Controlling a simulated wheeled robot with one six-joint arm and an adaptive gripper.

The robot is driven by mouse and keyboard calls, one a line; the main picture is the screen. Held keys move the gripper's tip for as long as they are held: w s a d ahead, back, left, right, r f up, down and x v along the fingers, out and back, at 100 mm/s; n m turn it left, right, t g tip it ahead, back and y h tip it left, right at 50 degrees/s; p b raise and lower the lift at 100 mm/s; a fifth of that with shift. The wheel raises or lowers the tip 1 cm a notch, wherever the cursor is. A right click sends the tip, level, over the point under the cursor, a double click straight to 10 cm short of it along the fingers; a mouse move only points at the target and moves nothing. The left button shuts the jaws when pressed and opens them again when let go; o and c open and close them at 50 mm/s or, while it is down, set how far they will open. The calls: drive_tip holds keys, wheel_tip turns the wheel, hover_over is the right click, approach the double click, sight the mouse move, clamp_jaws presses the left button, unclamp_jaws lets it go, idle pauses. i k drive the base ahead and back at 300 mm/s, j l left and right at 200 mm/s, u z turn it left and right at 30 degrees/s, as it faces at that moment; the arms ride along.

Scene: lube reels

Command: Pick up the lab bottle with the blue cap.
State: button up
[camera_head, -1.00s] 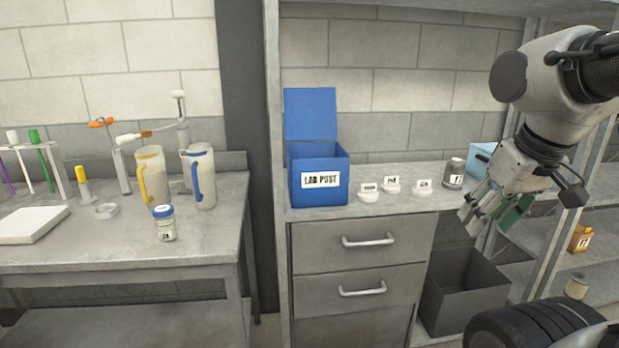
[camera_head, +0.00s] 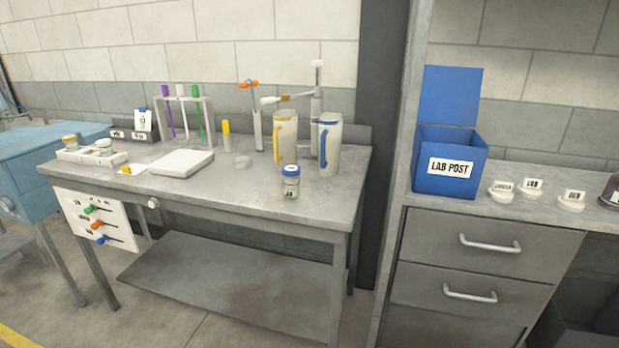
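The lab bottle with the blue cap (camera_head: 290,182) stands upright on the grey metal table (camera_head: 240,205), near its front right part. It is a small clear jar with pale contents and a label. It stands in front of the two jugs and apart from them. My gripper is outside the current view, so its state does not show.
A jug with a blue handle (camera_head: 330,145) and one with a yellow handle (camera_head: 285,138) stand close behind the bottle. A white pad (camera_head: 181,163) and test tube rack (camera_head: 210,125) are to the left. A blue LAB POST box (camera_head: 448,165) stands on the right-hand shelf.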

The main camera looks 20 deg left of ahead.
sight(291, 184)
drive_tip(key=i+j+u, duration=0.2)
drive_tip(key=j, duration=0.25)
drive_tip(key=i+j+u, duration=0.2)
drive_tip(key=j, duration=0.25)
drive_tip(key=i+j+u, duration=0.2)
drive_tip(key=j, duration=0.2)
